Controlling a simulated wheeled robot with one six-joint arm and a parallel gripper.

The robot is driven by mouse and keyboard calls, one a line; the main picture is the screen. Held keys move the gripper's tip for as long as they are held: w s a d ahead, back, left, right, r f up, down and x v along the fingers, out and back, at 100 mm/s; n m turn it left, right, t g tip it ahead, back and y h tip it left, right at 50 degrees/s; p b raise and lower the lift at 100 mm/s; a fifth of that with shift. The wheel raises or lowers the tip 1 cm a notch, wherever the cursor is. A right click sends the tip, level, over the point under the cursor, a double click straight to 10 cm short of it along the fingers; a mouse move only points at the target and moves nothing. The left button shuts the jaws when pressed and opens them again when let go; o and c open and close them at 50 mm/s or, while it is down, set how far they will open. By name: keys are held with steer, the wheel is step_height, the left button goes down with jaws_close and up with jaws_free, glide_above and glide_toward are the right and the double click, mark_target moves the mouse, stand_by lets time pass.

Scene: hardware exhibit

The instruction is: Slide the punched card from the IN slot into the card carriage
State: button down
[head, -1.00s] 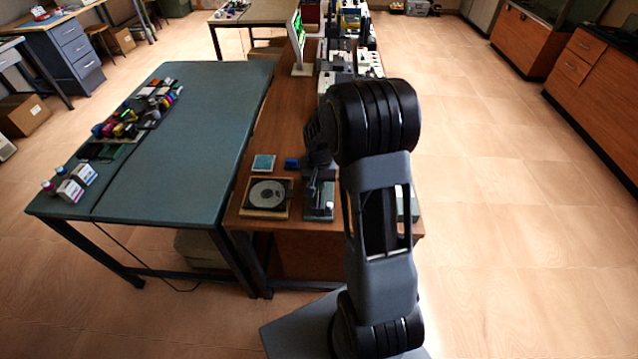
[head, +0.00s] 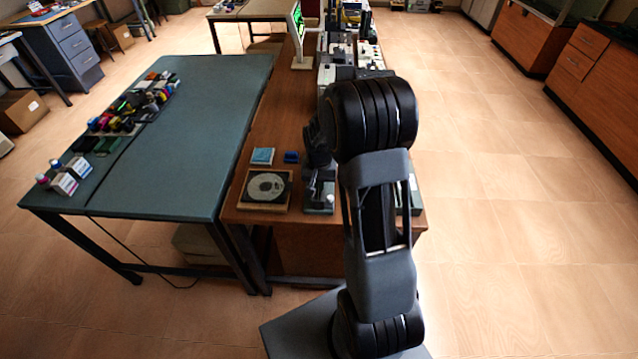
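My arm stands in front of the brown table (head: 285,130) and hides much of its near right part. My gripper (head: 315,186) hangs low over the table's near end, partly behind my arm, and its fingers are too small and dark to read. A small grey-and-dark device (head: 320,203) sits directly below or beside it; I cannot tell whether they touch. I cannot make out the punched card, the IN slot or the card carriage. They may be hidden behind my arm or too small to tell.
A square wooden tray with a grey disc (head: 266,203), a light blue square (head: 262,156) and a small dark blue item (head: 291,157) lie left of my gripper. A green table (head: 185,150) adjoins on the left. Several machines crowd the far end. The floor (head: 510,200) at right is clear.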

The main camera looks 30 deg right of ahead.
stand_by(0.3)
steer(key=c, duration=1.3)
jaws_free()
steer(key=shift+r+p, duration=2.9)
steer(key=shift+r, duration=1.2)
steer(key=shift+f, duration=0.1)
